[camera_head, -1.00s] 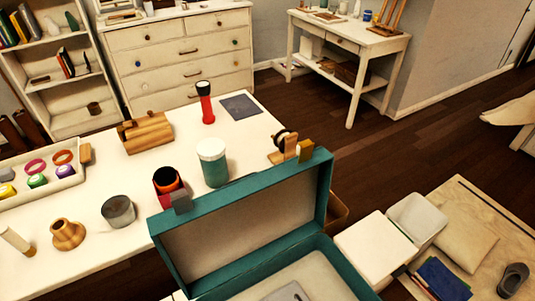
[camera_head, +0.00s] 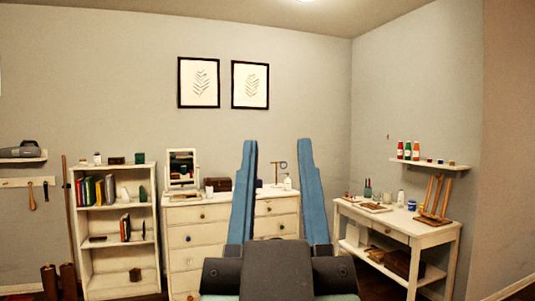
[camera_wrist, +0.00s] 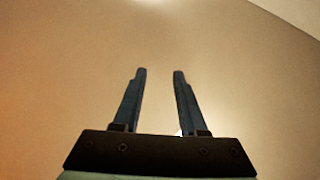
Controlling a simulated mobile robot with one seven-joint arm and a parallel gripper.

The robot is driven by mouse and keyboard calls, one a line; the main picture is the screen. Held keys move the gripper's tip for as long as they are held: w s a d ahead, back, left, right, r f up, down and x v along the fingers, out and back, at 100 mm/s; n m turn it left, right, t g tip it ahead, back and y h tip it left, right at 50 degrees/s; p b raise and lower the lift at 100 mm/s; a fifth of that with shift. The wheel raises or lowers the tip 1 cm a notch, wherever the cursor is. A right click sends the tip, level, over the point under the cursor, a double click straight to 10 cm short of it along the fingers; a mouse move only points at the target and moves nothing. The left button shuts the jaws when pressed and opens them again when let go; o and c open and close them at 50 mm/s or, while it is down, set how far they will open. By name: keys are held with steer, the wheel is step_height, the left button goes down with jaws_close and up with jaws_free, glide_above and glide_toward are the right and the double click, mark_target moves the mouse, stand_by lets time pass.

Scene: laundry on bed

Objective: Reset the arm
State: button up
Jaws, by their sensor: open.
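My gripper (camera_head: 277,145) stands upright in the lower middle of the head view, its two long blue fingers spread apart and pointing up. Nothing is between the fingers. In the wrist view my gripper (camera_wrist: 158,72) is also open and empty, against a plain tan surface. The gripper's dark body hides part of the white dresser (camera_head: 189,238) behind it in the head view.
A white bookshelf (camera_head: 117,254) stands left of the dresser, with books and small items. A white side table (camera_head: 400,228) with an easel (camera_head: 433,198) stands at the right. Two framed pictures (camera_head: 199,82) hang on the back wall. Open air surrounds the fingertips.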

steer(key=shift+t, duration=0.7)
steer(key=s+r, duration=0.3)
steer(key=shift+a+r, duration=0.2)
steer(key=shift+a, duration=0.2)
steer(key=shift+r, duration=0.1)
